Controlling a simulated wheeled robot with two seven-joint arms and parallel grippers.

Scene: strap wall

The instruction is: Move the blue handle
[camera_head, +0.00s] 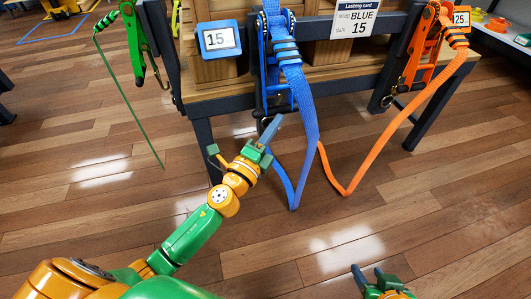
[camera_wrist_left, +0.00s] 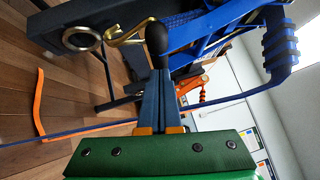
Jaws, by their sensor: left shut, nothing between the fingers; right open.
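The blue ratchet with its ribbed blue handle (camera_head: 286,50) hangs at the front of the wooden-topped bench, with blue strap around it. In the left wrist view the ribbed handle (camera_wrist_left: 281,50) is at the upper right, clear of the fingers. My left gripper (camera_head: 276,121) is shut and empty, just below the blue ratchet. In its wrist view the closed fingers (camera_wrist_left: 158,72) point up beside a brass hook (camera_wrist_left: 128,36); whether they touch anything is unclear. My right gripper (camera_head: 367,273) is open and empty at the bottom, well away from the ratchet.
The blue strap (camera_head: 309,125) loops down to the right of my left gripper. An orange ratchet (camera_head: 421,50) and strap hang at right, a green ratchet (camera_head: 136,40) at left. A card (camera_head: 355,18) reads BLUE 15; a sign (camera_head: 220,39) reads 15. Open floor lies in front.

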